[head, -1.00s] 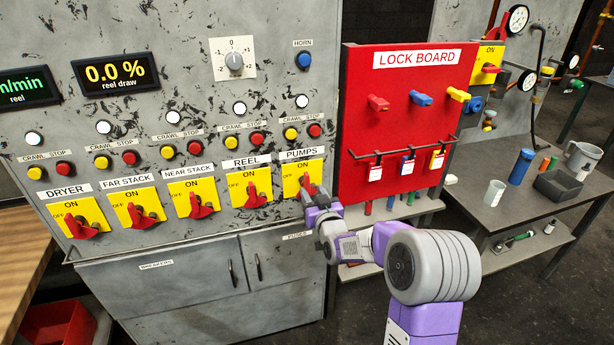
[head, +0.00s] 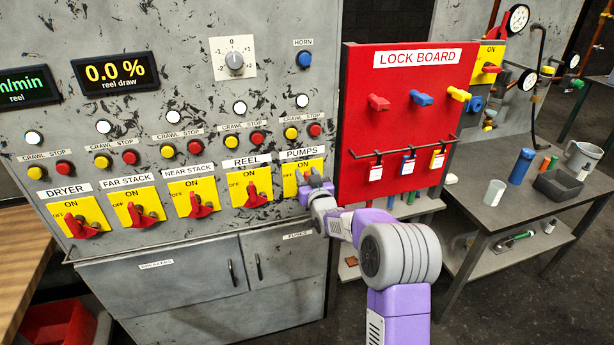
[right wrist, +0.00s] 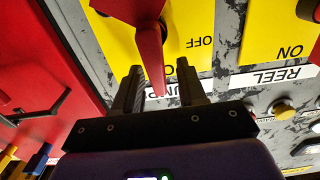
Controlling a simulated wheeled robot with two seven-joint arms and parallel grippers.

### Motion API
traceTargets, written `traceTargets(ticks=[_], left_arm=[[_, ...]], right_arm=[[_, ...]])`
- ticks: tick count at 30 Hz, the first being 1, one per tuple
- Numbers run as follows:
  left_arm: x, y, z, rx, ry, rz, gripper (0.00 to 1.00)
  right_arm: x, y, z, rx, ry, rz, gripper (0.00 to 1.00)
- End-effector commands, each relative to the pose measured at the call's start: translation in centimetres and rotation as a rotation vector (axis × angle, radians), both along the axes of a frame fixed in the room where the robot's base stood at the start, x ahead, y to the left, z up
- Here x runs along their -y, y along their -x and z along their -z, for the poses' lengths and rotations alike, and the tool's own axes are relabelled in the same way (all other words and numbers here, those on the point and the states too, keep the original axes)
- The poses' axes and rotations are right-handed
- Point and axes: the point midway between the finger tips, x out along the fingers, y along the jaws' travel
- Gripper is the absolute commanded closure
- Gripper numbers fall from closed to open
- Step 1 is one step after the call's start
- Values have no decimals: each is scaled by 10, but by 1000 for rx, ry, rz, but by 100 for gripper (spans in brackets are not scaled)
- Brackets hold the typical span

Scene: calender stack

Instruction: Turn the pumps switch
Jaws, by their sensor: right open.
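The pumps switch is a yellow plate (head: 289,180) with a red handle, below the PUMPS label at the right end of the switch row. My right gripper (head: 316,184) is in front of its lower part and hides much of the handle. In the right wrist view the gripper (right wrist: 160,70) is open. The red handle (right wrist: 151,40) reaches down between its two fingers, with a gap visible on the right side. Whether the left finger touches it I cannot tell. The yellow plate (right wrist: 195,25) with OFF is behind it. My left gripper is not in view.
The reel switch (head: 251,187) is just left of the pumps switch. The red lock board (head: 390,125) stands close on the right, with tags hanging from a rail. Cabinet doors (head: 285,260) are below. A grey table (head: 500,215) stands farther right.

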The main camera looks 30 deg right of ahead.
Motion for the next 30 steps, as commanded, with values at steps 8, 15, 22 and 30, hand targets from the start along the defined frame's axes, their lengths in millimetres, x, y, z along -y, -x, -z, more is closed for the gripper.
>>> traceTargets(ticks=[8,15,22,30], left_arm=[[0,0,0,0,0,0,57],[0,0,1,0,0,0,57],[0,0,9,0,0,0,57],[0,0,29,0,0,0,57]], right_arm=[[0,0,0,0,0,0,96],[0,0,0,0,5,0,100],[-3,-1,1,-14,67,0,100],[-11,-3,4,-58,255,0,100]])
